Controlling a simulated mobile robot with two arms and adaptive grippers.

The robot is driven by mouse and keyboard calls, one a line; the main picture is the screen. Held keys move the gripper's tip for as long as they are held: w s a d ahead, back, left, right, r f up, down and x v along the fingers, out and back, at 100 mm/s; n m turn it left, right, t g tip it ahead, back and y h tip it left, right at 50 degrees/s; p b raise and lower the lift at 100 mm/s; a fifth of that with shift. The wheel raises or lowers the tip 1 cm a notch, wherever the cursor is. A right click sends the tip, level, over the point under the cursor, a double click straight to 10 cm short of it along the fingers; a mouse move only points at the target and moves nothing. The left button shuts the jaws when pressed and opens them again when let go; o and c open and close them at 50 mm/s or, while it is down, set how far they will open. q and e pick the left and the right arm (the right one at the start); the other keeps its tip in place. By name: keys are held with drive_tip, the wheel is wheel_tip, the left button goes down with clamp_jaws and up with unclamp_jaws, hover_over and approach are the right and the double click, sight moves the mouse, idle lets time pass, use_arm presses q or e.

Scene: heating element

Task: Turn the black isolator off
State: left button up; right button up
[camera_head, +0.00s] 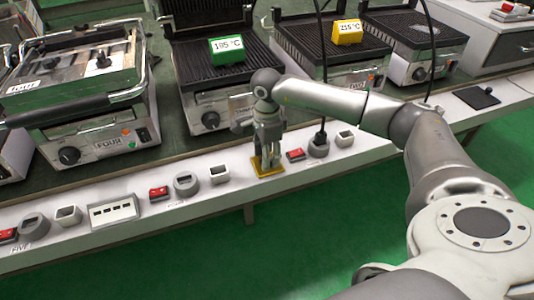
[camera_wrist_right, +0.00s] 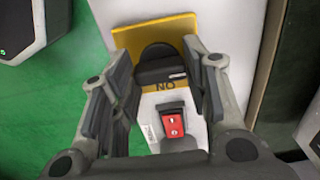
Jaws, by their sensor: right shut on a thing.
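The black isolator (camera_wrist_right: 158,68) is a dark round knob on a yellow plate (camera_wrist_right: 165,28) in the right wrist view. The letters "ON" show upside down beside it. In the head view the yellow plate (camera_head: 268,171) lies on the white front ledge; my gripper hides the knob there. My right gripper (camera_head: 267,160) points down over the plate. In the wrist view the right gripper's fingers (camera_wrist_right: 164,62) lie on both sides of the knob, shut on it. My left gripper is in neither view.
A red switch (camera_head: 295,155) sits just right of the plate, with a round socket (camera_head: 319,146) and plugged cable beyond. Another red switch (camera_head: 159,193) and sockets line the ledge to the left. Grills stand behind, with a green 185 °C block (camera_head: 227,50) and yellow 215 °C block (camera_head: 347,33).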

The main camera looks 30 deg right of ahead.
idle(0.3)
drive_tip(key=o, duration=1)
wheel_tip(320, 180, up, 12)
drive_tip(key=shift+r, duration=0.1)
